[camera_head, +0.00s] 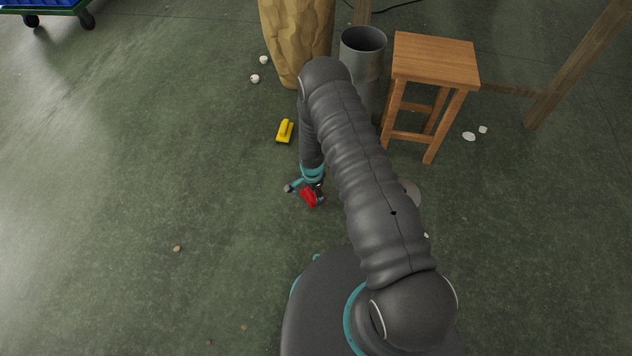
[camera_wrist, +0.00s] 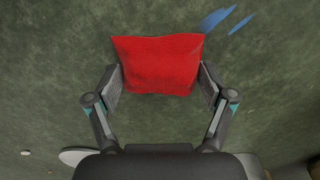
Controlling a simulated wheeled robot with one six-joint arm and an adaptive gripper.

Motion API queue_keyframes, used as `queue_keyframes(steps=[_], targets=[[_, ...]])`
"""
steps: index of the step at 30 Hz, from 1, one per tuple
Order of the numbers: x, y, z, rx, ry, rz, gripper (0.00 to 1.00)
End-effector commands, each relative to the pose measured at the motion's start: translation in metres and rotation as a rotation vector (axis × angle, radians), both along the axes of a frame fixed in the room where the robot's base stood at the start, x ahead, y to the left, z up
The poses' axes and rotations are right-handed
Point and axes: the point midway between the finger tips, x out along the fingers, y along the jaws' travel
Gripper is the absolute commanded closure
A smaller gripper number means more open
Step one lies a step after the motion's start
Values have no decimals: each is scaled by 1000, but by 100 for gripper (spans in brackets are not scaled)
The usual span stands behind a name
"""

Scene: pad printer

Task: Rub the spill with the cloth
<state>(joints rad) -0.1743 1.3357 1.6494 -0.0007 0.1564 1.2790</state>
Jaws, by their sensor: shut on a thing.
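The red cloth (camera_head: 309,196) is in my gripper (camera_head: 307,190), low over the green floor. In the wrist view the cloth (camera_wrist: 158,63) spans the space between the two fingers of my gripper (camera_wrist: 160,82), which is shut on its sides. I cannot tell whether the cloth touches the floor. Blue streaks (camera_wrist: 217,18), which look like the spill, lie on the floor just beyond the cloth's upper right corner in the wrist view. In the head view I cannot make out the streaks; my arm and gripper cover part of that floor.
A yellow-handled thing (camera_head: 285,131) lies beyond my gripper. A wooden stool (camera_head: 434,62), a grey bin (camera_head: 362,45) and a tan sack (camera_head: 297,35) stand at the back. A pale disc (camera_head: 412,192) lies right of my gripper, partly hidden. White scraps (camera_head: 468,136) dot the floor. The left floor is mostly clear.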

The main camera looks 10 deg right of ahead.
Motion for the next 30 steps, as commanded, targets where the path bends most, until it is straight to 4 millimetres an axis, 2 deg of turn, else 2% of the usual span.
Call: queue_keyframes(steps=[2, 5, 6, 24, 30], targets=[[-1, -6, 0, 0, 1, 1, 46], [0, -6, 12, 0, -2, 2, 46], [0, -6, 24, 0, -3, 1, 46], [0, -9, 76, 0, -1, -4, 46], [-1, -10, 82, 0, 1, -5, 46]])
